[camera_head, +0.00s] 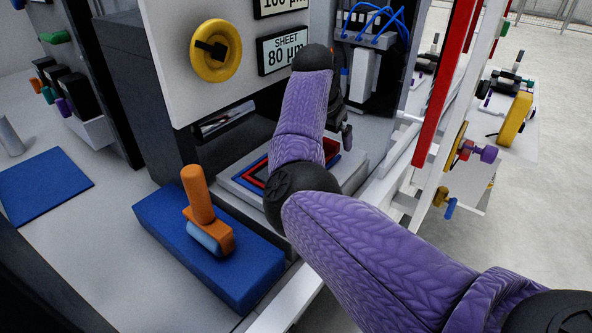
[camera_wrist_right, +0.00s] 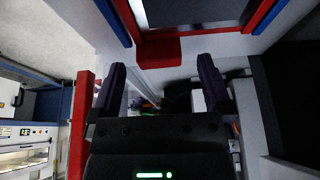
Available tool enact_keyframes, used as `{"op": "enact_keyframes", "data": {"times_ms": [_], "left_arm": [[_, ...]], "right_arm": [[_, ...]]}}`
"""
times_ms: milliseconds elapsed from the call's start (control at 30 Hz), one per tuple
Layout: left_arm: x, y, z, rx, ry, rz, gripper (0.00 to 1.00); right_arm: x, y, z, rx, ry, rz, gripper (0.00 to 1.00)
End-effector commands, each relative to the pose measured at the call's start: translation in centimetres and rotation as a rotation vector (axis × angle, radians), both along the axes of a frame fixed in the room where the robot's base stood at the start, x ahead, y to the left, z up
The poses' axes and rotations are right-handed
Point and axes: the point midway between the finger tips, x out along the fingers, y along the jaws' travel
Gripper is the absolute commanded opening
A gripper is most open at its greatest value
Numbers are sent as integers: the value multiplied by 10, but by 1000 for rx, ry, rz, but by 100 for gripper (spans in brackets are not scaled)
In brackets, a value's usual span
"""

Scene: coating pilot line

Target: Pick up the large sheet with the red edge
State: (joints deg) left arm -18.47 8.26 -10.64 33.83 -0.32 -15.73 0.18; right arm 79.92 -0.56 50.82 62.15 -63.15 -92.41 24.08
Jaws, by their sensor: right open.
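A sheet with a red edge (camera_head: 254,179) lies flat on a light grey stand inside the machine, with blue edging beside the red. My right forearm covers much of it in the head view. In the right wrist view its red edge (camera_wrist_right: 192,37) and dark middle show at the top, with a red tab (camera_wrist_right: 158,50) sticking out toward my fingers. My right gripper (camera_wrist_right: 161,78) is open and empty, its fingers apart and short of the tab. In the head view the right gripper (camera_head: 346,132) is partly hidden behind my arm, near the sheet's far right side. My left gripper is out of view.
A blue block (camera_head: 160,225) with an orange-handled roller (camera_head: 205,225) stands in front of the machine. A yellow knob (camera_head: 216,51) and an "80 µm" sheet label (camera_head: 284,50) are on the panel above. A red post (camera_head: 446,90) and white rails stand at the right.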

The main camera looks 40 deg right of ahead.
Motion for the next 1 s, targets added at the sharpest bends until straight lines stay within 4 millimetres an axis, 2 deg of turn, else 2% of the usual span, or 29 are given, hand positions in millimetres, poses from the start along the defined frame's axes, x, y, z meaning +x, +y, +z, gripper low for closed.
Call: {"op": "enact_keyframes", "data": {"times_ms": [33, 67, 267, 700, 733, 1000], "left_arm": [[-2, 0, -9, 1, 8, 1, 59], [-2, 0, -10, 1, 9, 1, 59], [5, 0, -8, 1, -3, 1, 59], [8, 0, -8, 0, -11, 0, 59], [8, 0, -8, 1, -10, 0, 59], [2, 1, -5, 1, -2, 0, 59]], "right_arm": [[1, -3, -15, 1, 6, -1, 100], [1, -5, -16, 1, 4, -1, 100], [1, -5, -12, 0, 0, 0, 98], [1, -5, -12, 0, 0, 0, 5], [1, -5, -12, 0, 0, 0, 0], [0, -5, -10, 0, 0, 0, 0]]}}
